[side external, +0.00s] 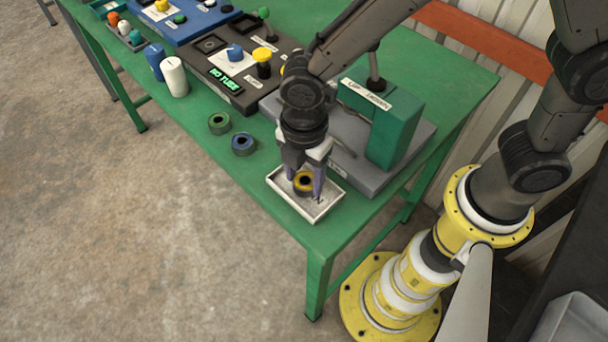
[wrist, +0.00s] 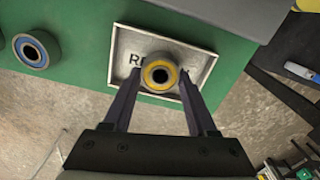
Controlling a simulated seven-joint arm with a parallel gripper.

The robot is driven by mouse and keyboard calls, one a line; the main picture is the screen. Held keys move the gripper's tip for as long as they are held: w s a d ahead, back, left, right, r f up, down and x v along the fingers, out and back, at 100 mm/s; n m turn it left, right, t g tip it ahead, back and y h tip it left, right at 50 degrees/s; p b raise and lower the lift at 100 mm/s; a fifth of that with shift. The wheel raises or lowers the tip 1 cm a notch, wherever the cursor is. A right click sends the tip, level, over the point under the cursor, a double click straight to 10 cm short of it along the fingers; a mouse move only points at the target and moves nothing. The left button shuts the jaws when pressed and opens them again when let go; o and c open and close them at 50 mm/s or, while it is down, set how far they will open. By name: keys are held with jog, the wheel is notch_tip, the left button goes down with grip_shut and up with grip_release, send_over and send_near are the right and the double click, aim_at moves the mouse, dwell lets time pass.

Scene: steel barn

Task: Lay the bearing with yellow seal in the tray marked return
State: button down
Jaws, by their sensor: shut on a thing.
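The bearing with yellow seal (side external: 304,181) is between the fingers of my gripper (side external: 305,187), which is shut on it. In the wrist view the bearing (wrist: 160,75) sits between the purple fingertips of my gripper (wrist: 160,90). The return tray (side external: 311,214), white-rimmed, lies directly below at the table's near corner. I cannot tell whether the bearing touches the tray floor.
A blue-sealed bearing (side external: 243,144) and a green-sealed bearing (side external: 219,123) lie on the green table (side external: 225,165) left of the tray. A grey-based green press (side external: 393,130) stands close behind the tray. A dark control box (side external: 240,95) and white and blue cylinders stand farther back.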

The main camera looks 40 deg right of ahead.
aim_at(304, 182)
jog(key=shift+f, duration=0.2)
jog(key=shift+f, duration=0.15)
jog(key=shift+c, duration=1)
grip_release()
notch_tip(304, 182, up, 12)
jog(key=shift+r, duration=0.2)
